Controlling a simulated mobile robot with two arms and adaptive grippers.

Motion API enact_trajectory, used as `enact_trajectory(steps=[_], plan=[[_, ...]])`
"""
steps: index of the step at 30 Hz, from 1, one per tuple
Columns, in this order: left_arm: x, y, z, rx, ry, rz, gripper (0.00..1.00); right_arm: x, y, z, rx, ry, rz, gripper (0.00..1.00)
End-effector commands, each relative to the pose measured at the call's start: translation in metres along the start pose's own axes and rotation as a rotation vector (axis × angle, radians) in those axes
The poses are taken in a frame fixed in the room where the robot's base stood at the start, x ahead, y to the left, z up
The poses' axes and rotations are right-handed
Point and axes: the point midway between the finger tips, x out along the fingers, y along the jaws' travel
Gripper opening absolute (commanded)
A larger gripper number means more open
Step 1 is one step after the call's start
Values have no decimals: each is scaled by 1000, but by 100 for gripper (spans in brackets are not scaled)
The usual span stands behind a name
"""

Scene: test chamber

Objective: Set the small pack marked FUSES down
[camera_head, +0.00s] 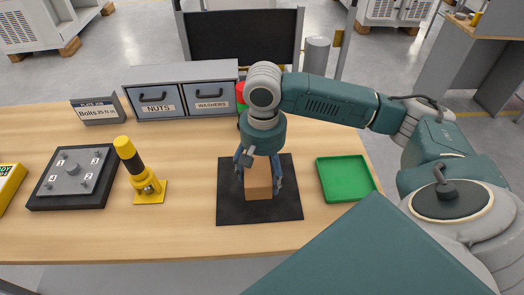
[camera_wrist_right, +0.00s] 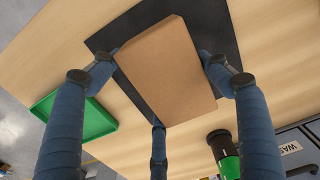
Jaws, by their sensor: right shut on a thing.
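A small plain brown box (camera_head: 258,181) is between the fingers of my right gripper (camera_head: 259,172). The right gripper is shut on it, over the black mat (camera_head: 230,208). In the right wrist view, the box (camera_wrist_right: 168,68) sits between the blue fingers with the dark mat (camera_wrist_right: 222,42) behind it. I cannot tell whether the box touches the mat. No FUSES marking shows on the faces I can see. My left gripper is not in view.
A green tray (camera_head: 345,178) lies right of the mat. A yellow and black tool (camera_head: 130,158) stands left of it, beside a dark plate fixture (camera_head: 75,178). Drawers marked NUTS and WASHERS (camera_head: 183,90) stand behind. Bare wood (camera_head: 195,165) lies between tool and mat.

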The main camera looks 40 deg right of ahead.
Motion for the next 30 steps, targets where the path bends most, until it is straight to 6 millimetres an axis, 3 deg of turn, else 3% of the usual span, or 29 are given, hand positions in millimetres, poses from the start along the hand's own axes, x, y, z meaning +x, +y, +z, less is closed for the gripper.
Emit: enact_trajectory(steps=[5,13,19,26,27,29,30], plan=[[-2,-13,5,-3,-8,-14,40,16,0,0,0,0,1,42],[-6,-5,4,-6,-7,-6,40,52,1,0,0,-1,2,42],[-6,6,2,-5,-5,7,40,58,0,0,0,2,-1,43],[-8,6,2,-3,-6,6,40,60,0,0,-1,0,0,43],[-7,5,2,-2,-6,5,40,60,0,0,-1,0,0,82],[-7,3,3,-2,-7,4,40,60,0,0,-1,0,0,93],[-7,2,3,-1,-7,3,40,60,0,0,-1,0,0,94]])
